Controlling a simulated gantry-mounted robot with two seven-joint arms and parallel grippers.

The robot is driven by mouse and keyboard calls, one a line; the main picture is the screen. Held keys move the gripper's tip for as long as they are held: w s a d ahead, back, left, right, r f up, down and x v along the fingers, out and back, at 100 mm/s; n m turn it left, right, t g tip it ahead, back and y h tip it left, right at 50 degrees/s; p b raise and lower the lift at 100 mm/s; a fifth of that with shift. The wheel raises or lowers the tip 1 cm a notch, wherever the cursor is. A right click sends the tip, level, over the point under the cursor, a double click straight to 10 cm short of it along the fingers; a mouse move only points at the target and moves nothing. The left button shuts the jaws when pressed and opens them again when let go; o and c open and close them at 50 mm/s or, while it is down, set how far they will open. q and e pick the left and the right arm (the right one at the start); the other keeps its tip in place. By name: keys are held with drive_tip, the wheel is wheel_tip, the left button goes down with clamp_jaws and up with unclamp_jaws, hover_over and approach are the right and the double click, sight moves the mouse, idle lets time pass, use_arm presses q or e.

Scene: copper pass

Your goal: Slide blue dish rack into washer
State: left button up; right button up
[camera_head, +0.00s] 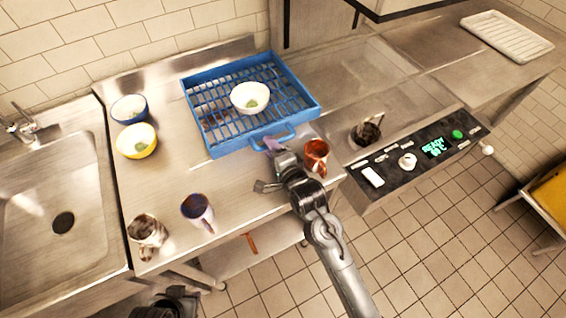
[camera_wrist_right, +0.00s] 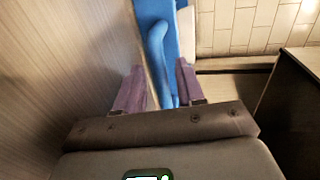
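The blue dish rack (camera_head: 196,108) sits on the steel counter left of the washer, with a white bowl (camera_head: 250,98) holding green residue inside. Its front handle (camera_head: 272,138) faces my right gripper (camera_head: 268,148). In the right wrist view the purple finger pads of the right gripper (camera_wrist_right: 158,88) stand apart on either side of the blue handle (camera_wrist_right: 158,55), with a gap visible at the left pad. Contact at the right pad is unclear. The washer (camera_head: 420,152) has a lit panel reading READY, and its hood is raised. My left gripper (camera_head: 172,303) is only partly visible at the bottom edge.
A copper mug (camera_head: 316,155) stands close right of my right gripper. A blue bowl (camera_head: 129,108), a yellow bowl (camera_head: 137,140) and two mugs (camera_head: 148,230) (camera_head: 197,209) stand on the left counter. A sink is far left. A dark item (camera_head: 367,132) sits in the washer deck. A white tray (camera_head: 507,37) lies far right.

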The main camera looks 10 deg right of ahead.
drive_tip(key=b+v, duration=0.1)
drive_tip(key=v, duration=0.6)
drive_tip(key=shift+s+d+b, duration=0.1)
drive_tip(key=shift+s+b, duration=0.2)
drive_tip(key=shift+s, duration=0.1)
drive_tip(key=shift+s+d+r, duration=0.1)
drive_tip(key=shift+s+d, duration=0.1)
drive_tip(key=shift+s, duration=0.3)
drive_tip(key=shift+c, duration=0.3)
